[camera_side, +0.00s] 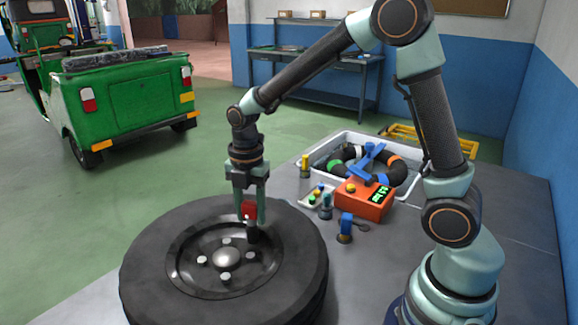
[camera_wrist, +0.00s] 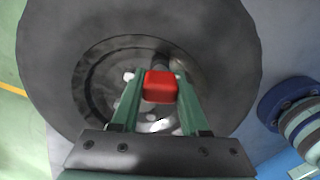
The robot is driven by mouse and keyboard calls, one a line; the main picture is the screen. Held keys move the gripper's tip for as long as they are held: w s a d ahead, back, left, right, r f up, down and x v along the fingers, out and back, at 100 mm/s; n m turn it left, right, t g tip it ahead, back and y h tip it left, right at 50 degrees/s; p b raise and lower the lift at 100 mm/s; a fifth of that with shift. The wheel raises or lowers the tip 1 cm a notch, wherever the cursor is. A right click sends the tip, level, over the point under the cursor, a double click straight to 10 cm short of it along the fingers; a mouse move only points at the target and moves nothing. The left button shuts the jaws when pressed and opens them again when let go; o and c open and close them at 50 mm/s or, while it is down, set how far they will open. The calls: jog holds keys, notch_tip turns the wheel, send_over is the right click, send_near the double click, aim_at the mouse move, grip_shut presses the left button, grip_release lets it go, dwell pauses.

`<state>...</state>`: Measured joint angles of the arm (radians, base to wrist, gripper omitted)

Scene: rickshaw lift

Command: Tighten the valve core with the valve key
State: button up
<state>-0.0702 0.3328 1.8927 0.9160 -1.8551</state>
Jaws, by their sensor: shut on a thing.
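My gripper (camera_side: 249,217) is shut on a red block-shaped piece, the head of the valve key (camera_side: 249,210). In the wrist view the red key head (camera_wrist: 160,87) sits between the green fingers of my gripper (camera_wrist: 158,95). A dark stem (camera_side: 252,233) shows below the red head, over the rim near its back right edge. The wheel (camera_side: 150,262) lies flat, with a black tyre and a dark rim with silver nuts. The valve core itself is hidden under the key, and I cannot tell whether the key is seated on it.
An orange box with a green display (camera_side: 364,201) stands right of the wheel. Behind it is a white tray (camera_side: 312,163) with a hose coil. A small tray of coloured parts (camera_side: 317,198) and a blue-topped piece (camera_side: 346,226) stand nearby. A green rickshaw (camera_side: 125,100) is at back left.

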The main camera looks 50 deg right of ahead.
jog(key=m, duration=0.4)
jog(key=shift+m, duration=0.4)
jog(key=m, duration=0.3)
jog(key=shift+m, duration=0.4)
jog(key=m, duration=0.9)
jog(key=shift+r, duration=0.15)
jog(key=shift+r, duration=2.85)
